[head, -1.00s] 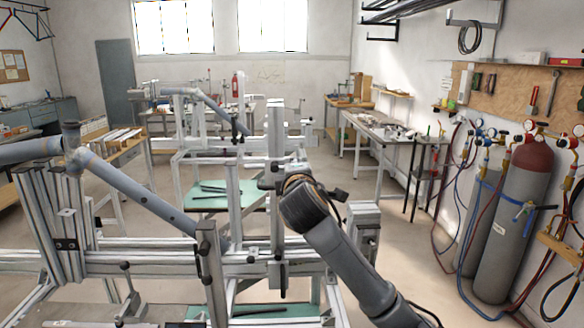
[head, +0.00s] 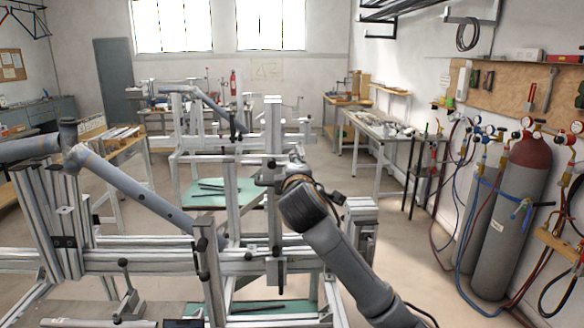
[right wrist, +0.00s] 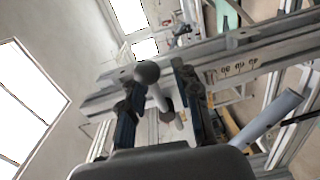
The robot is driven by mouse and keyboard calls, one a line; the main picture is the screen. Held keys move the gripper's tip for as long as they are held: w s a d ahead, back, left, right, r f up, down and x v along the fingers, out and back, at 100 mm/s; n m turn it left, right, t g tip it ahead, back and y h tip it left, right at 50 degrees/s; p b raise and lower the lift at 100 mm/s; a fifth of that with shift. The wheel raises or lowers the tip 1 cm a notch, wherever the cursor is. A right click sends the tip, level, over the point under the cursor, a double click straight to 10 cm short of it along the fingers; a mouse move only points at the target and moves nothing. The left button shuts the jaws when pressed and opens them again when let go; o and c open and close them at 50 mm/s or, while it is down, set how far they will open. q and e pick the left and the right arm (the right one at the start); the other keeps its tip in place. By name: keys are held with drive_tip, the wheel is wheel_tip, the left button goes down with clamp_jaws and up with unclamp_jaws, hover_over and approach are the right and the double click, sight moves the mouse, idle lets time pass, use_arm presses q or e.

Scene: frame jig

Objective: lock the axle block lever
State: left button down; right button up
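A lever with a round dark knob (right wrist: 147,72) and a pale shaft shows in the right wrist view, on a pale metal block. It lies between the two fingers of my right gripper (right wrist: 160,100), which stand apart on either side of it. I see no clear grip on it. In the head view my right gripper (head: 268,179) is at the upright aluminium post (head: 273,130) of the frame jig (head: 150,262). My own wrist hides much of the lever area there, so the lever's setting is unclear. My left gripper is not in view.
Grey bike-frame tubes (head: 140,190) slant across the jig's left side. Smaller knobbed levers (head: 202,245) stand on the near rail. A second jig (head: 190,125) stands behind. Gas cylinders (head: 515,220) are at the right wall. Open floor lies between jig and cylinders.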

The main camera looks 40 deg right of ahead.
drive_tip(key=shift+s+d+r, duration=0.1)
drive_tip(key=shift+d, duration=0.15)
drive_tip(key=v, duration=1.2)
